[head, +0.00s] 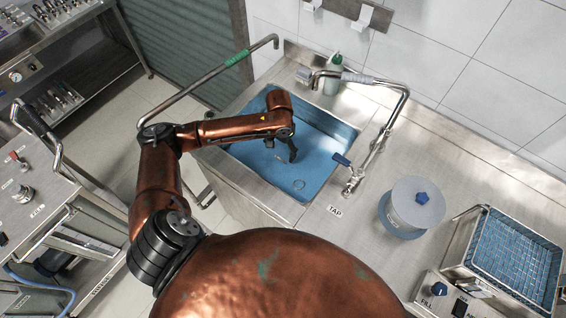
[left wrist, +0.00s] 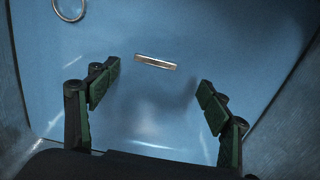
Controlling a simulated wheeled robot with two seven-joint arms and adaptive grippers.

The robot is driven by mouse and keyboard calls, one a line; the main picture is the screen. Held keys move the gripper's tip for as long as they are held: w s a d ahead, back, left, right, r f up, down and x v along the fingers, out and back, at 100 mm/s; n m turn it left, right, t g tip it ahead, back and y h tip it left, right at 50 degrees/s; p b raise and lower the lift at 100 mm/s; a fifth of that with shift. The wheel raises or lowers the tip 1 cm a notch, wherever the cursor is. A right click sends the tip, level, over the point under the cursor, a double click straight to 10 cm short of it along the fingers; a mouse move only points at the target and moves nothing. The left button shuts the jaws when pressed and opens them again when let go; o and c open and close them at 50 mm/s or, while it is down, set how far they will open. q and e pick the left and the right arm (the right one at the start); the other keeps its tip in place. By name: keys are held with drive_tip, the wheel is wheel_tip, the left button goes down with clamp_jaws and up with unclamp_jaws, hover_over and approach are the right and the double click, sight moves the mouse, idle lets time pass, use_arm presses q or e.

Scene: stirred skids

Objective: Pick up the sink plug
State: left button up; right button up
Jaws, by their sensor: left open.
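The blue-lined sink (head: 335,128) is set in the steel counter. My left gripper (head: 290,155) reaches down into it and also shows in the left wrist view (left wrist: 158,92), with its green-padded fingers apart and nothing between them. A metal ring (left wrist: 70,8) shows at the top left of the left wrist view, cut by the frame edge. A short metal bar (left wrist: 156,62) lies ahead of the fingertips. I cannot tell which of these is the sink plug. My right gripper is out of view.
A tall tap (head: 385,125) with a blue lever rises at the sink's right edge. A green bottle (head: 331,86) stands behind it. A lidded round container (head: 412,203) and a wire basket (head: 515,250) stand on the right counter. A bent pipe (head: 205,80) crosses behind my arm.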

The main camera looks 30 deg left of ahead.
sight(280, 159)
use_arm(q)
drive_tip(key=shift+s+d+f, duration=0.1)
drive_tip(key=shift+f, duration=0.7)
drive_tip(key=shift+d+f, duration=0.1)
drive_tip(key=shift+f, duration=0.25)
drive_tip(key=f, duration=0.1)
drive_tip(key=f+b, duration=0.1)
drive_tip(key=f, duration=0.2)
drive_tip(key=shift+s+d+f+b, duration=0.15)
drive_tip(key=shift+s+b, duration=0.15)
drive_tip(key=shift+b, duration=0.05)
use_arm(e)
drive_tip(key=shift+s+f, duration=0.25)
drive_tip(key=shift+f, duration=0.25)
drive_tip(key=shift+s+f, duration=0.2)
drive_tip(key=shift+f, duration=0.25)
use_arm(q)
drive_tip(key=shift+c, duration=0.2)
drive_tip(key=c, duration=1.3)
drive_tip(key=shift+o, duration=0.2)
